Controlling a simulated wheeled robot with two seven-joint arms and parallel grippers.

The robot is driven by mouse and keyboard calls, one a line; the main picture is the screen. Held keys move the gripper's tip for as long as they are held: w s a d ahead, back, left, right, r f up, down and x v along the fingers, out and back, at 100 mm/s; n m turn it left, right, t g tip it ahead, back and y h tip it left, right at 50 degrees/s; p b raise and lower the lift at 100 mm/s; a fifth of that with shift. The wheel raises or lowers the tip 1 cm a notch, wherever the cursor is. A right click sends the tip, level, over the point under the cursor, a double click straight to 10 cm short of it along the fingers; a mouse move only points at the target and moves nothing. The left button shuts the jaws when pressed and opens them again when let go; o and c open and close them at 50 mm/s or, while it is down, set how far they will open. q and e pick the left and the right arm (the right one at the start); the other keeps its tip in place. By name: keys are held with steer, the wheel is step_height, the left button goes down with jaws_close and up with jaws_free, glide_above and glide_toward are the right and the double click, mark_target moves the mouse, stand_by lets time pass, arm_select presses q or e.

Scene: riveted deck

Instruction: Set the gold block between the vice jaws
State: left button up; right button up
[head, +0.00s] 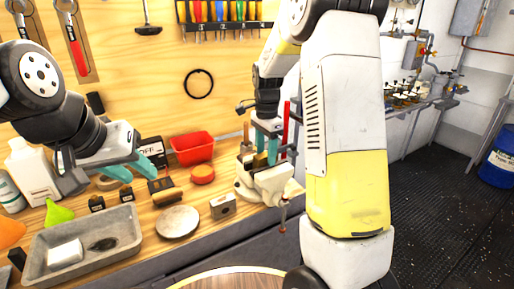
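The vice (268,186), pale with a long screw handle at its front, stands at the bench's front edge. My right gripper (267,148) points down right over the vice jaws, its teal fingers close together; what lies between them is hidden or too small to tell. My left gripper (134,170) is over the bench at left, its teal fingers apart with nothing visible held. A small gold-brown piece (168,197) lies on the bench just right of and below the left gripper; I cannot tell surely that it is the gold block.
A grey tray (85,270) with a white block sits front left. A round disc (177,222), a metal block with a hole (222,206) and a red bin (192,147) are on the bench. Bottles stand far left. My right arm hides the bench's right side.

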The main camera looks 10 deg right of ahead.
mark_target(266, 154)
steer(key=shift+r, duration=0.1)
step_height(266, 154, up, 12)
steer(key=s+a+r+n+t+y, duration=0.1)
steer(key=s+n+t, duration=0.5)
steer(key=s+n, duration=0.8)
steer(key=shift+s+a+r+n+y, duration=0.3)
steer(key=shift+s+a+y, duration=0.3)
steer(key=shift+s, duration=4.55)
